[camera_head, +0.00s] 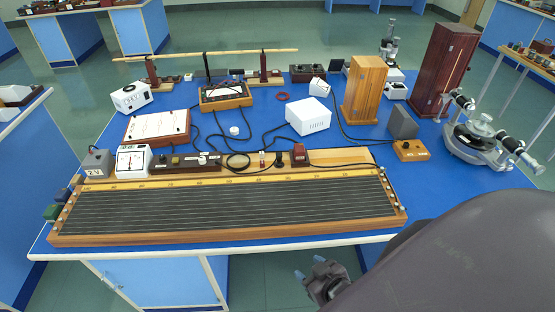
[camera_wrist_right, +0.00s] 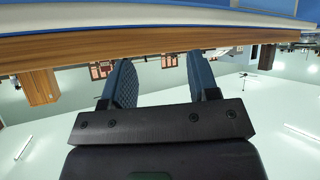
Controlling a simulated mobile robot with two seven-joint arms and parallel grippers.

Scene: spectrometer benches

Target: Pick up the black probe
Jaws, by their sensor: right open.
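A small black upright piece (camera_head: 280,160), which may be the black probe, stands at the back edge of the long wooden wire board (camera_head: 225,237). It is too small to be sure of. My right gripper (camera_head: 308,267) is low in front of the table's front edge, below the tabletop and apart from the board. In the right wrist view my right gripper (camera_wrist_right: 160,62) shows two blue pads spread apart with nothing between them. The probe cannot be made out in that view. My left gripper is not in view.
The blue table (camera_head: 455,185) carries a white box (camera_head: 308,116), wooden cabinets (camera_head: 364,88), a metal spectrometer (camera_head: 478,138) and a dial meter (camera_head: 132,160). Loose black cables run behind the board. The table's front edge lies between my right gripper and these things.

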